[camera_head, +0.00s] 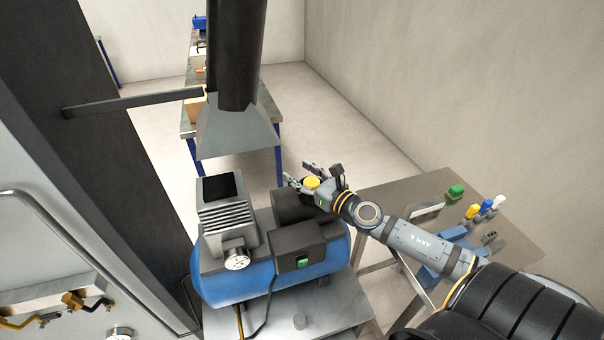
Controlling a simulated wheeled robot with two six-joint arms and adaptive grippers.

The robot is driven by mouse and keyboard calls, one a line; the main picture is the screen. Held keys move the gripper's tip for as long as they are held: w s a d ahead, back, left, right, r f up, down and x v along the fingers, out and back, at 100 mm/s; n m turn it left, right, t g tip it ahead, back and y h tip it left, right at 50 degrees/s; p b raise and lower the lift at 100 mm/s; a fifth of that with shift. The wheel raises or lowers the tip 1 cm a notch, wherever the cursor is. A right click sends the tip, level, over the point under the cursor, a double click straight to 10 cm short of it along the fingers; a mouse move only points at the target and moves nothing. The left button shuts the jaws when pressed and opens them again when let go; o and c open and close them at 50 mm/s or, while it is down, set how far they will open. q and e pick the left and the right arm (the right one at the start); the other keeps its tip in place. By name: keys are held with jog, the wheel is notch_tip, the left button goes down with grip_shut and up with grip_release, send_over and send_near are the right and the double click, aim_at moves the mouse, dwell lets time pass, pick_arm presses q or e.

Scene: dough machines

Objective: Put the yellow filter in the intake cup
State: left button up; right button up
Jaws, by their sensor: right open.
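My right gripper (302,175) is open, past the black motor at the back right of the blue compressor. A yellow round piece (312,183), which looks like the yellow filter, shows at the gripper's palm between its spread fingers. I cannot tell whether it touches the gripper or lies behind it. A silver round part with holes (237,259) faces forward on the grey pump head; it may be the intake cup, but I cannot see inside it. My left gripper is not in view.
The blue compressor (221,290) stands on a metal table below a grey hood (238,131). The steel table (400,192) at right bears a green piece (455,191), small yellow, blue and white items (485,207) and a blue holder. A dark panel stands left.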

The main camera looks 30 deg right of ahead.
aim_at(312, 179)
jog(key=shift+s, duration=0.1)
jog(key=shift+s+d+f+b, duration=0.25)
jog(key=shift+s+d+b, duration=0.2)
jog(key=shift+s+b, duration=0.3)
jog(key=shift+s+a, duration=0.1)
jog(key=shift+s, duration=0.15)
jog(key=s+p, duration=0.1)
jog(key=s+r+p, duration=0.1)
jog(key=p, duration=0.1)
jog(key=shift+s+r+p, duration=0.1)
jog(key=shift+r+p, duration=0.15)
jog(key=shift+p, duration=0.05)
jog(key=p+v, duration=0.4)
jog(key=v, duration=0.3)
jog(key=shift+f, duration=0.15)
jog(key=shift+s+f+p, duration=0.25)
jog(key=shift+f+p, duration=0.05)
jog(key=shift+s, duration=0.1)
